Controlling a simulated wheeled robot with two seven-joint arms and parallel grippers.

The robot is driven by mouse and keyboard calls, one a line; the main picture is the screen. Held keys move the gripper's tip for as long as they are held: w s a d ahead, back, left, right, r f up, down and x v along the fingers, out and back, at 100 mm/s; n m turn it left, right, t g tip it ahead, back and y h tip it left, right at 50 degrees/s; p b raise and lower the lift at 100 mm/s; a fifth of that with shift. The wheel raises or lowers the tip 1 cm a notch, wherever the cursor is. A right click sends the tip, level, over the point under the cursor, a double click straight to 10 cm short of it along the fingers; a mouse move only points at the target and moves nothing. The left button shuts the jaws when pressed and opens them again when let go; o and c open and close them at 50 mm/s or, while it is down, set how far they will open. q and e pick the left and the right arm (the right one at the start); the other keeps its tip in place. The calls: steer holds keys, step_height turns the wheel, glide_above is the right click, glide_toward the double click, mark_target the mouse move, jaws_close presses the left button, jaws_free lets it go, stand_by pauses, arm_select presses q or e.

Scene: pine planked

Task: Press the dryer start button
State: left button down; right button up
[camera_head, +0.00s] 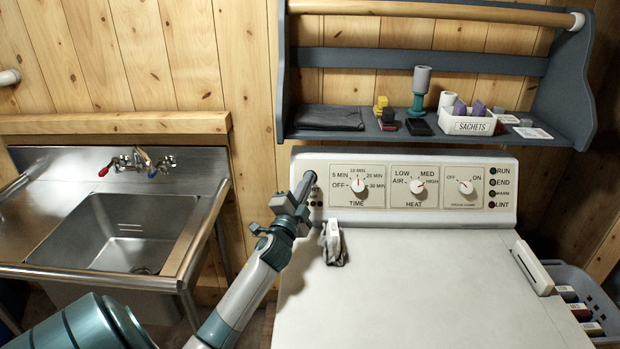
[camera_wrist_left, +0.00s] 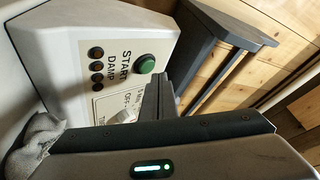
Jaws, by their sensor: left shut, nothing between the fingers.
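The dryer's control panel (camera_head: 330,213) runs along the back of the white dryer. In the left wrist view the round green start button (camera_wrist_left: 146,64) sits on the panel beside the printed word START. In the head view the button is hidden behind my gripper. My left gripper (camera_head: 309,178) is shut and empty, its tips in front of the panel's left end. In the left wrist view the fingers (camera_wrist_left: 160,92) point up close beside the button. I cannot tell whether they touch it. My right gripper is not in view.
Dials (camera_head: 358,185) for time and heat sit right of my gripper. A grey cloth (camera_head: 334,256) with a white-topped item lies on the dryer top (camera_head: 430,290). A blue shelf (camera_head: 350,129) overhangs the panel. A steel sink (camera_head: 125,235) stands left.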

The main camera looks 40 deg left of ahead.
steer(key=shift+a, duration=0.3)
arm_select(q)
steer(key=shift+w+a+f, duration=0.2)
steer(key=shift+w+a, duration=0.05)
steer(key=shift+w, duration=0.05)
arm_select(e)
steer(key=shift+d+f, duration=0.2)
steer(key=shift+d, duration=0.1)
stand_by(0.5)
